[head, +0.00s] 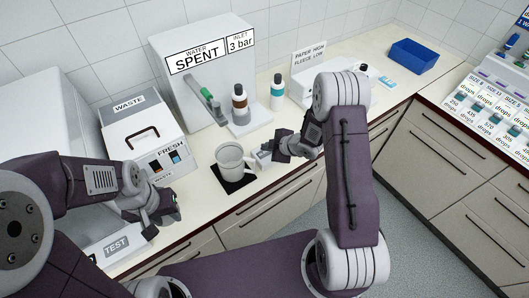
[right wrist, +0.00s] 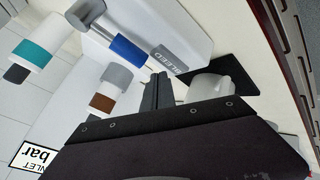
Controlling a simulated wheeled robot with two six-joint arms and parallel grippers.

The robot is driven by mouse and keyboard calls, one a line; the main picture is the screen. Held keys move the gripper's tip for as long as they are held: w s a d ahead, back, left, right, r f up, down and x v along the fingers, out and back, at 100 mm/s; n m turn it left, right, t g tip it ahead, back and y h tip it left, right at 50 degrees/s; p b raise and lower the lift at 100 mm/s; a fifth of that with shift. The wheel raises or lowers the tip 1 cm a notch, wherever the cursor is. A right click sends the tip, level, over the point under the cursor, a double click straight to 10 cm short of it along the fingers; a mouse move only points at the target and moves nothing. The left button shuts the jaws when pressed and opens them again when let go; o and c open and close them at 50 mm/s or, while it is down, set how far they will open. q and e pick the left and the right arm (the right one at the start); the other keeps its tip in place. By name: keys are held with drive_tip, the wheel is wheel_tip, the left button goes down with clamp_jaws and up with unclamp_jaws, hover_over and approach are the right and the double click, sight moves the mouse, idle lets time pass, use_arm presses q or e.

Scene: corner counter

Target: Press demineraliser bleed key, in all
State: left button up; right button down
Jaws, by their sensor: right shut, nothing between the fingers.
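In the head view a small pale part (head: 264,157) shows at my right gripper's tips. The blue key is not seen there. My right gripper (head: 276,151) is shut and empty. In its own view its fingers (right wrist: 157,90) are close together, apart from the blue key in the picture. A white unit (head: 185,75) reads WATER SPENT and has a green-handled lever (head: 209,97). My left gripper (head: 164,208) is low at the left; its opening is unclear.
A white mug (head: 231,161) stands on a black mat (head: 236,185) beside the right gripper. Brown-banded (head: 240,104) and teal-banded (head: 277,92) bottles stand behind. A waste box (head: 140,125) stands left. A blue bin (head: 414,56) is far right, with free counter before it.

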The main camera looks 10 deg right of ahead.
sight(266, 154)
drive_tip(key=shift+f, duration=0.1)
drive_tip(key=shift+f+b, duration=0.3)
drive_tip(key=shift+b, duration=0.05)
drive_tip(key=shift+f+b, duration=0.45)
idle(0.4)
idle(0.4)
drive_tip(key=shift+r+p, duration=0.75)
drive_tip(key=shift+r, duration=0.1)
drive_tip(key=shift+r, duration=0.1)
wheel_tip(266, 154, up, 5)
drive_tip(key=p, duration=0.4)
